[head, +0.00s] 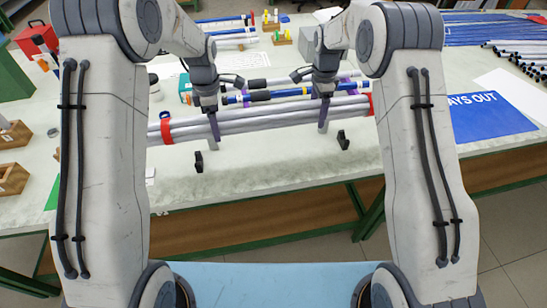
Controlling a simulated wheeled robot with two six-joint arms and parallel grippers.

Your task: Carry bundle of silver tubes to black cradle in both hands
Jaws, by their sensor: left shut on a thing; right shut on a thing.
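The bundle of silver tubes (265,119) runs across the middle of the head view, with a red band (166,131) near its left end and red at its right end. My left gripper (213,127) is shut on the bundle left of its middle. My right gripper (323,115) is shut on it towards the right. Two small black uprights, a left one (199,162) and a right one (343,140), stand on the table in front of the bundle and look like the black cradle. I cannot tell whether the bundle is clear of the table.
Behind the bundle lie blue and silver rods (265,95). A blue sheet with white lettering (490,117) lies to the right, with several dark-ended rods (520,55) beyond. Wooden boxes (12,178) stand at the left. The table's front strip (270,170) is mostly bare.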

